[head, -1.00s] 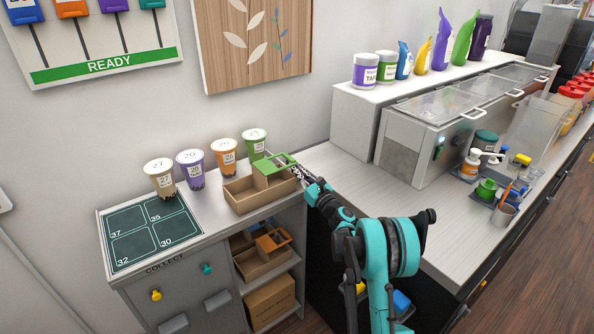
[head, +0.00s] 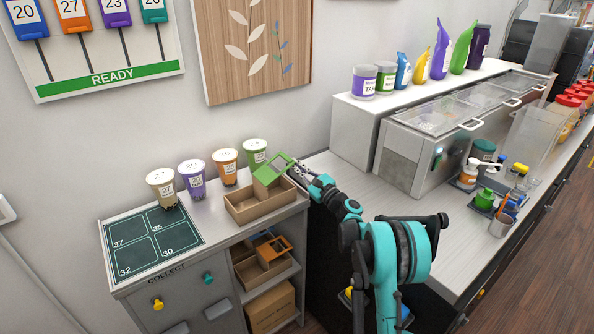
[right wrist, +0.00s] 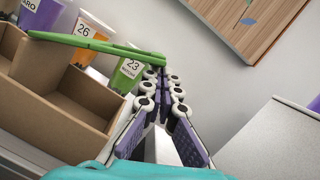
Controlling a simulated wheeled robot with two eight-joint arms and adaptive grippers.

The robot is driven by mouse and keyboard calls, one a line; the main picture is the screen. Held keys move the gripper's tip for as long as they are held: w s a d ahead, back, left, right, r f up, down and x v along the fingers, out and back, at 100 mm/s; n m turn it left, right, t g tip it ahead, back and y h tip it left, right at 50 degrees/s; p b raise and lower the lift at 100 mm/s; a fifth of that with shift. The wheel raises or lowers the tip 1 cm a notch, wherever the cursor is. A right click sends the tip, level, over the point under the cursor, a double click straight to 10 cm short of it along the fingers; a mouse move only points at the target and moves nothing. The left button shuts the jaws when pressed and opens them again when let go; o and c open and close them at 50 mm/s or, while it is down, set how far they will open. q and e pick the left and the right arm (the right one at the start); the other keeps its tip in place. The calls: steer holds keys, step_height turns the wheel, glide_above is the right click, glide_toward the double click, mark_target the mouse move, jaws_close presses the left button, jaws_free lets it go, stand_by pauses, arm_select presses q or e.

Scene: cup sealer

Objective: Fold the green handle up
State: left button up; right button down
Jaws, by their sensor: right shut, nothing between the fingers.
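The green handle (head: 283,160) is a thin frame on the cardboard cup carrier (head: 262,208), which stands on the counter by the cups. The handle stands at a slant, its raised edge toward my right gripper. My right gripper (head: 297,167) is shut and empty at the handle's right end. In the right wrist view the handle (right wrist: 95,43) runs left from just beside the fingertips (right wrist: 160,72) of my gripper, which appear to touch or nearly touch it. The carrier (right wrist: 60,90) lies below the handle. My left gripper is not in view.
Several lidded cups, among them a green one (head: 254,150) and an orange one (head: 227,165), stand close behind the carrier. A dark numbered mat (head: 150,240) lies at left. More carriers (head: 262,262) sit on the shelf below.

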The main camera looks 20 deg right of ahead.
mark_target(281, 172)
steer(key=r+n, duration=0.1)
steer(key=n, duration=0.1)
steer(key=a+r+n+g+p, duration=0.1)
steer(key=r, duration=0.1)
steer(key=a+r+n+y+p, duration=0.1)
steer(key=r+n, duration=0.1)
steer(key=shift+s+n+g, duration=0.3)
steer(key=shift+s, duration=0.1)
steer(key=a+r+n+p, duration=0.1)
steer(key=s+a+r+n, duration=0.1)
steer(key=n, duration=0.1)
steer(key=a+r+n+g+p, duration=0.1)
steer(key=n, duration=0.1)
steer(key=shift+s+a+r+p, duration=0.15)
steer(key=shift+a+r+p, duration=0.05)
steer(key=shift+a+p, duration=0.15)
steer(key=shift+s+a+r+n+y, duration=0.1)
steer(key=shift+a+n+y, duration=0.2)
steer(key=shift+d, duration=0.2)
